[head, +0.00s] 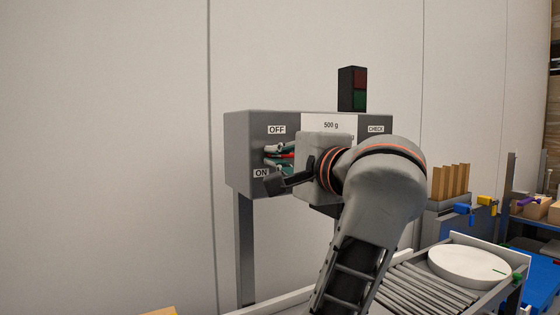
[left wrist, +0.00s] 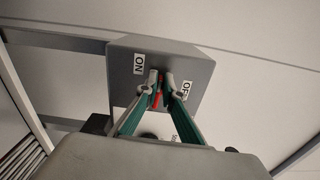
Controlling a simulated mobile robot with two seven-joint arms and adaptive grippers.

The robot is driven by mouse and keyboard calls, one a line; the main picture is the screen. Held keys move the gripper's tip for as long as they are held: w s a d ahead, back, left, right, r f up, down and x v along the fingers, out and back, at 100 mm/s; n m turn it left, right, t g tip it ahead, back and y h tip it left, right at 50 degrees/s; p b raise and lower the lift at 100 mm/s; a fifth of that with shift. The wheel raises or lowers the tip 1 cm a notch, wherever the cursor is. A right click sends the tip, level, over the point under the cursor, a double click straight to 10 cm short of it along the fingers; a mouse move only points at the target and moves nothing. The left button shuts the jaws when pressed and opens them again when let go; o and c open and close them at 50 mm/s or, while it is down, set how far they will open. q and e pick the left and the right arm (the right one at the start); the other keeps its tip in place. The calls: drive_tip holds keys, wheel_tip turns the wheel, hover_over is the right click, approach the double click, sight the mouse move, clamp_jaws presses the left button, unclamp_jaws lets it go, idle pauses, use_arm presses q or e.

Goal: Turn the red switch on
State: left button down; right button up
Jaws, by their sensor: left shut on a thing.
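The red switch (head: 286,155) is on the front of a grey control box (head: 240,140), between an OFF label (head: 277,129) above and an ON label (head: 261,173) below. In the left wrist view, the red switch (left wrist: 158,97) shows between the two fingertips. My left gripper (head: 274,158) is shut on the switch, its green-sided fingers reaching in from the right; it also shows in the left wrist view (left wrist: 163,82). The fingers partly hide the switch, so I cannot tell its exact setting. My right gripper is in neither view.
The box carries a "500 g" label (head: 331,125), a CHECK label (head: 376,129) and a dark red-and-green light tower (head: 352,89). A roller conveyor (head: 425,289) with a round white tub or lid (head: 470,266) lies at lower right. The wall left of the box is clear.

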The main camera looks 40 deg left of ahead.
use_arm(q)
drive_tip(key=shift+f+n, duration=0.1)
drive_tip(key=shift+n, duration=0.2)
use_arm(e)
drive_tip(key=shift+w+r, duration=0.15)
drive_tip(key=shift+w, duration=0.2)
use_arm(q)
drive_tip(key=c, duration=2.2)
unclamp_jaws()
drive_tip(key=shift+c, duration=0.2)
drive_tip(key=shift+o, duration=0.3)
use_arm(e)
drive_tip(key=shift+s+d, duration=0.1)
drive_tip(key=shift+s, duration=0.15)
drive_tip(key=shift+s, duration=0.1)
use_arm(q)
drive_tip(key=shift+s+d, duration=0.1)
drive_tip(key=shift+d, duration=0.1)
drive_tip(key=v, duration=0.7)
